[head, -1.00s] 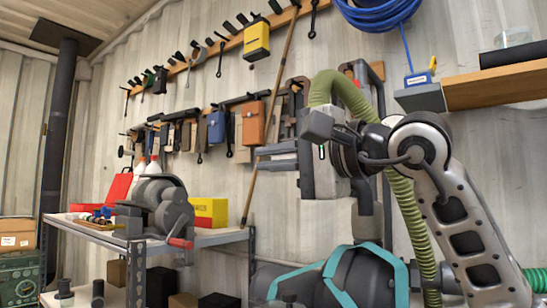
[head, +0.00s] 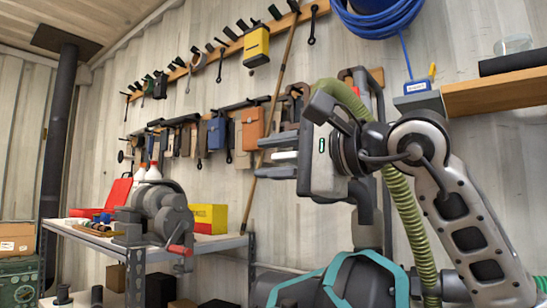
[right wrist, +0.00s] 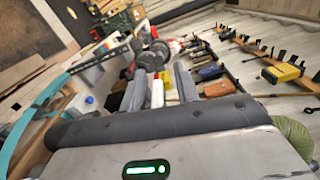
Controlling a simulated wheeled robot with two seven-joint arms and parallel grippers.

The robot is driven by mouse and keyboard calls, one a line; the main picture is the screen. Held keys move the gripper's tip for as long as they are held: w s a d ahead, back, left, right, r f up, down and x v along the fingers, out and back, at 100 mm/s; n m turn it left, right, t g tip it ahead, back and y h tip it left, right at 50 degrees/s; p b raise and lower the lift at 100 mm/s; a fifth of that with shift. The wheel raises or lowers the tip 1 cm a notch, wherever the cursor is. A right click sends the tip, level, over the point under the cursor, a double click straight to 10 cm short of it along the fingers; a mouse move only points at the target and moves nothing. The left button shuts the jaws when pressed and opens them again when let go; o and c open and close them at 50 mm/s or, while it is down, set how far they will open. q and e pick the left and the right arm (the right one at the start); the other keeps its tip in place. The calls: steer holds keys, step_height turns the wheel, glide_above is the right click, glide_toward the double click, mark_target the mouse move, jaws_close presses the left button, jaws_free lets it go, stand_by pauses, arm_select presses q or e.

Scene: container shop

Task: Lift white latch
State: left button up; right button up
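I cannot make out a white latch in either view. My right gripper (head: 262,157) is raised in front of the wall in the head view, its fingers pointing left. The fingers look a little apart, with pale inner faces, and I see nothing held between them. In the right wrist view its fingers (right wrist: 160,88) reach up from the middle toward the cluttered shop. My left gripper is in neither view.
A metal bench (head: 150,248) at the left carries a grey machine (head: 160,212), a red toolbox (head: 115,197) and a yellow box (head: 210,217). Tool racks line the wall, with a yellow case (head: 256,47). A wooden shelf (head: 495,92) juts out at the right.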

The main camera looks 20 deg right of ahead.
steer(key=shift+s, duration=0.1)
steer(key=shift+s+d, duration=0.25)
steer(key=shift+d, duration=0.05)
arm_select(q)
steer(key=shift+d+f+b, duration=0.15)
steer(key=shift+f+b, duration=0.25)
steer(key=shift+b, duration=1)
arm_select(e)
steer(key=v, duration=1.5)
